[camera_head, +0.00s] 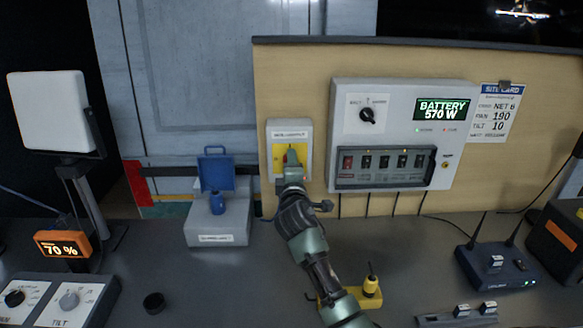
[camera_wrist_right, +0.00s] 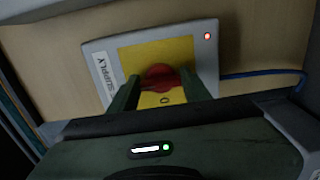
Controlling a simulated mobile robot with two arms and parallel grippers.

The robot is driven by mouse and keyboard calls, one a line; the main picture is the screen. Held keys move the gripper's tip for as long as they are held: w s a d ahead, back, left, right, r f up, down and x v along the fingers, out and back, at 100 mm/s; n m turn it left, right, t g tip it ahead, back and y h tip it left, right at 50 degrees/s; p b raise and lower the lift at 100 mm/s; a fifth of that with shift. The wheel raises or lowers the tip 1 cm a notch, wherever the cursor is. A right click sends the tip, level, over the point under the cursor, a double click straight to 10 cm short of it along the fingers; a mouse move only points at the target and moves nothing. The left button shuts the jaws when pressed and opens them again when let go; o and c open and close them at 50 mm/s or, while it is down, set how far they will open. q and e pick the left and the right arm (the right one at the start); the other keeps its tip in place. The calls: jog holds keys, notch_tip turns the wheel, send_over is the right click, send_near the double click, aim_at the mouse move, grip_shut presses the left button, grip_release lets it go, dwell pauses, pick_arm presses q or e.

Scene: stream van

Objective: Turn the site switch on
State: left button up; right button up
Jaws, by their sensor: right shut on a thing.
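The site switch is a pale box (camera_head: 304,133) on the wooden wall panel, with a yellow plate and a red knob (camera_wrist_right: 158,76). A small red light glows at a corner of the box in the right wrist view. My right gripper (camera_head: 291,163) reaches up to the box, its two green fingers on either side of the red knob, shut on it. The fingers (camera_wrist_right: 160,90) hide the sides of the knob, and a "0" mark shows on the yellow plate beside it. My left gripper is not in view.
Right of the switch is a grey power panel (camera_head: 345,125) with a dial, a row of switches and a display reading "BATTERY 570 W". A blue padlock-like piece (camera_head: 216,172) stands on a grey box to the left. A yellow-based item (camera_head: 371,287) sits beside my forearm.

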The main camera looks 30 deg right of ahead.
jog(key=shift+f, duration=0.1)
dwell(0.3)
jog(key=o, duration=1.4)
jog(key=shift+c, duration=0.2)
jog(key=b+v, duration=0.1)
jog(key=v, duration=0.7)
jog(key=shift+d, duration=0.1)
